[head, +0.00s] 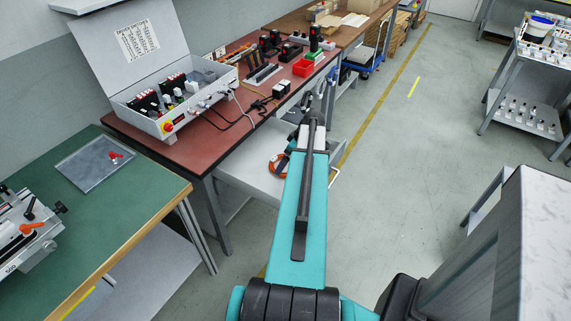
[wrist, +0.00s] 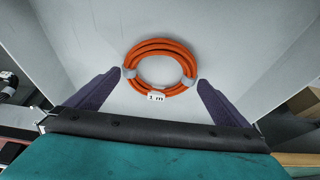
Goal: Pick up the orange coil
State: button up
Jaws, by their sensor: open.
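The orange coil (wrist: 160,50) lies on a light grey shelf in the wrist view, with two grey ties at its sides and a white "1 m" label at the near edge. My gripper (wrist: 162,80) is open, with one dark finger near the left side of the coil and one near the right side. Whether the fingertips touch the coil cannot be told. In the head view, part of the orange coil (head: 277,164) shows beside my arm, on the low shelf under the red-topped bench. My arm hides the rest of it and most of my gripper.
The light grey shelf (head: 238,172) sits below the red-topped bench (head: 165,150), whose edge and legs are close to my arm. A control box (head: 172,122) and cables lie on that bench. A green-topped table (head: 130,195) stands at left.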

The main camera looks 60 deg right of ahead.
jog(key=shift+x, duration=1.15)
jog(key=c, duration=0.9)
jog(key=shift+r, duration=0.15)
notch_tip(320, 180, up, 10)
jog(key=b, duration=0.1)
dwell(0.3)
